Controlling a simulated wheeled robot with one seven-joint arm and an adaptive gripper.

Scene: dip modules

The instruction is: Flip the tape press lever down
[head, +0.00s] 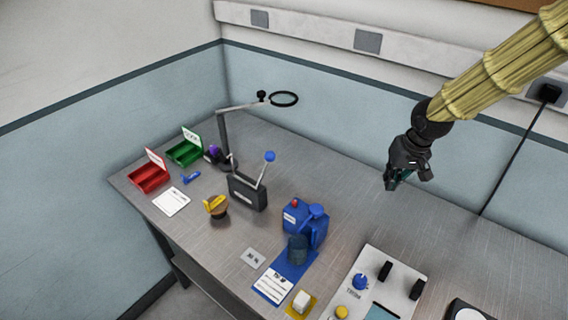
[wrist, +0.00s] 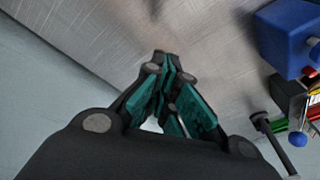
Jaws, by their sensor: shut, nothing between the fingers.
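The tape press appears to be the dark block (head: 247,193) standing on the bench left of centre in the head view. Its lever (head: 263,172) stands up, leaning to the right, with a blue ball knob (head: 270,156) on top. In the wrist view a blue ball (wrist: 298,139) shows at the right edge; I cannot tell for sure that it is this knob. My gripper (head: 391,184) hangs above the right part of the bench, well to the right of the lever and apart from it. Its teal-padded fingers (wrist: 162,62) are shut and empty.
A blue machine (head: 306,222) stands between the press and my gripper's side. A magnifier arm (head: 225,133) rises behind the press. Red (head: 149,178) and green (head: 184,153) bins sit at the left. A white panel (head: 377,268) lies front right. The back right bench is clear.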

